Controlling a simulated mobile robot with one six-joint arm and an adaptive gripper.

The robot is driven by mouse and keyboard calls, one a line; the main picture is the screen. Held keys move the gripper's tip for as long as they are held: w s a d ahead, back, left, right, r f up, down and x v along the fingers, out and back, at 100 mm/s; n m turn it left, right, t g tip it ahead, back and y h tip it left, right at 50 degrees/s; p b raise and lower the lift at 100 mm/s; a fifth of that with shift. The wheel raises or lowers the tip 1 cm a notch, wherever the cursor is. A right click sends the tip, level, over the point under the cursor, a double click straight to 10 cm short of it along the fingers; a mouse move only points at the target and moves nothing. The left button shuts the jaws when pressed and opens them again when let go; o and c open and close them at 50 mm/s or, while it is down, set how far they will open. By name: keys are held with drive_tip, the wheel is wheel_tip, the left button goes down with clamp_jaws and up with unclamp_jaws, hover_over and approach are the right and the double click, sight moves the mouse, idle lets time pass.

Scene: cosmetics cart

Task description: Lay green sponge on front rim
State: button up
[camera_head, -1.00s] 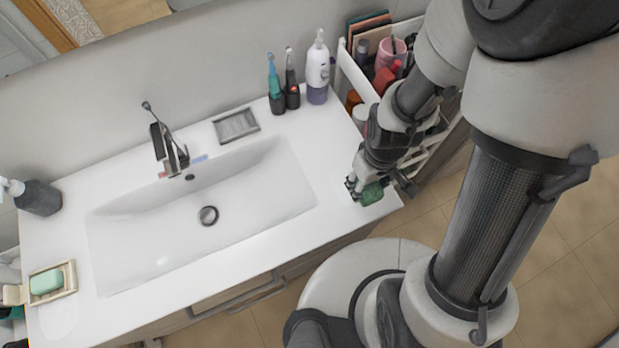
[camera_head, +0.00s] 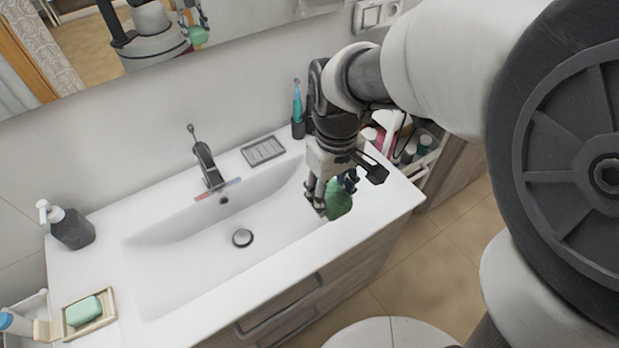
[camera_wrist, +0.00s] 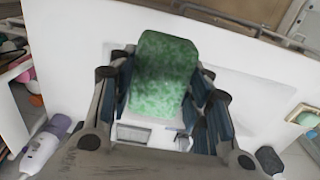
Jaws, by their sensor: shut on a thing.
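The green sponge (camera_head: 338,200) is held in my gripper (camera_head: 330,196) above the right end of the white sink. In the wrist view the mottled green sponge (camera_wrist: 163,78) stands out between the blue-padded fingers, and my gripper (camera_wrist: 160,95) is shut on it. The front rim (camera_head: 265,268) is the white strip along the counter's front edge. It is bare where it shows. The sponge hangs near the basin's right edge, and I cannot tell its exact height above the surface.
A soap dish (camera_head: 90,312) with green soap stands at the counter's left front. A dark soap pump (camera_head: 70,228), the faucet (camera_head: 207,165) and a grey tray (camera_head: 263,151) stand farther back. The cart (camera_head: 425,160) with cosmetics is right of the counter.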

drive_tip(key=b, duration=0.5)
hover_over(326, 243)
wheel_tip(326, 243, down, 15)
drive_tip(key=shift+f, duration=0.1)
drive_tip(key=shift+f+b, duration=0.8)
drive_tip(key=shift+f, duration=1.45)
drive_tip(key=shift+f, duration=0.1)
drive_tip(key=shift+f, duration=0.15)
drive_tip(key=o, duration=0.9)
drive_tip(key=shift+o, duration=0.2)
drive_tip(key=s+d+r+m+t+p, duration=0.1)
drive_tip(key=s+d+r+m+p, duration=0.15)
drive_tip(key=r, duration=0.85)
drive_tip(key=s+d+r+m+t+p, duration=0.15)
drive_tip(key=d+r, duration=0.25)
drive_tip(key=r, duration=0.7)
drive_tip(key=s+d+r+m+t, duration=0.2)
drive_tip(key=s+d+r, duration=0.2)
drive_tip(key=s, duration=0.5)
drive_tip(key=shift+s+d+r+m, duration=0.2)
drive_tip(key=shift+s+r+m, duration=0.15)
drive_tip(key=shift+r, duration=0.2)
